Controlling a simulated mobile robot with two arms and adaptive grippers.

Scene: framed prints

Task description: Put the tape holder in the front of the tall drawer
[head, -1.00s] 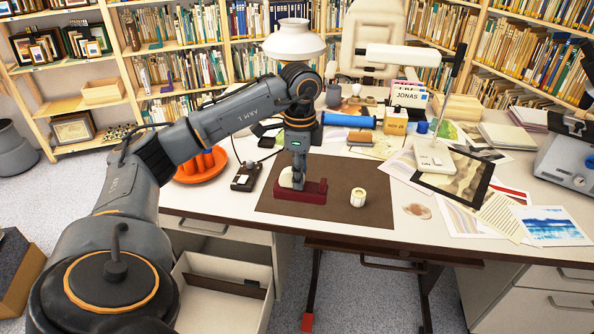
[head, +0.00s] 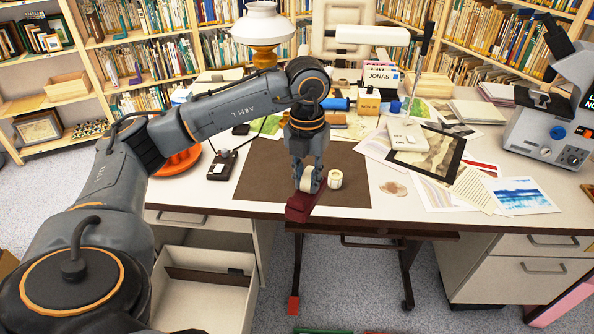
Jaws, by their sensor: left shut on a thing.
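The tape holder (head: 299,210) is dark red with a pale tape roll. In the head view it is at the front edge of the desk mat, turned so that one end points toward me over the desk's front edge. My left gripper (head: 308,184) points down and is shut on it at the tape roll. I cannot tell how high it is above the desk. The tall drawer (head: 245,302) is pulled out below the desk at the lower left. It is pale, with a dark divider (head: 210,277) across it. My arm hides part of its left side. My right gripper is not in view.
A loose tape roll (head: 335,179) stands on the brown mat (head: 265,170), just right of the gripper. A black device (head: 222,165) and an orange bowl (head: 176,160) are at the left. Prints and a microscope (head: 550,120) fill the right. The drawer interior that shows looks mostly clear.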

